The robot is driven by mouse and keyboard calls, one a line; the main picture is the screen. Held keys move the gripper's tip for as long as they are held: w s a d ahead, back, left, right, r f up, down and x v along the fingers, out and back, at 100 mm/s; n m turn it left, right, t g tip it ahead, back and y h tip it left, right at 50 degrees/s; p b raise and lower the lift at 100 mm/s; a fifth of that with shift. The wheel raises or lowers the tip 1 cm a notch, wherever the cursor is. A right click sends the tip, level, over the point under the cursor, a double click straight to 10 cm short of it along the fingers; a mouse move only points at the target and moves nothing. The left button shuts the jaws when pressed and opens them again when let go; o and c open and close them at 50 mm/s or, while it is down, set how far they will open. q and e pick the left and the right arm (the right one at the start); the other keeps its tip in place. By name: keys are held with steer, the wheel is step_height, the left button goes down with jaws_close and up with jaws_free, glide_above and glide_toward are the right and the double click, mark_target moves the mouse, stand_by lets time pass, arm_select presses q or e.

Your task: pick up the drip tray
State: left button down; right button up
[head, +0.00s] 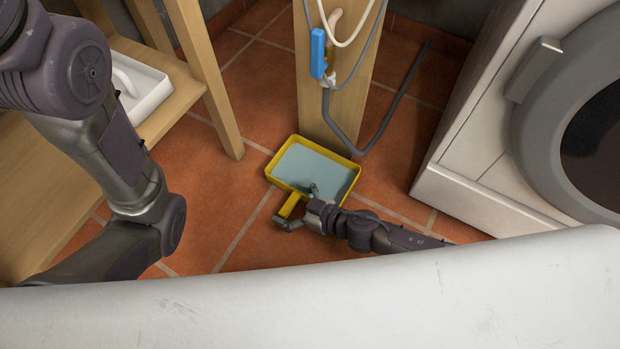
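The drip tray (331,169) is a shallow yellow tray with pale blue-grey liquid or a similar-coloured floor inside. It lies flat on the tiles at the foot of the wooden post. A short yellow handle (289,206) sticks out from its near side. My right gripper (298,206) comes in from the lower right and is low beside the tray's near edge. Its fingers are spread apart, one on each side of the handle, with no clear grip showing. My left arm shows at the left; its gripper is out of view.
A wooden post (333,105) with a blue-handled fitting (318,53) and hanging hoses stands behind the tray. A white washing machine (470,205) is at the right. A wooden shelf unit (215,95) with a white tray (150,90) is at the left. Tiles left of the drip tray are clear.

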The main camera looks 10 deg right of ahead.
steer(key=c, duration=1.3)
steer(key=shift+r, duration=0.15)
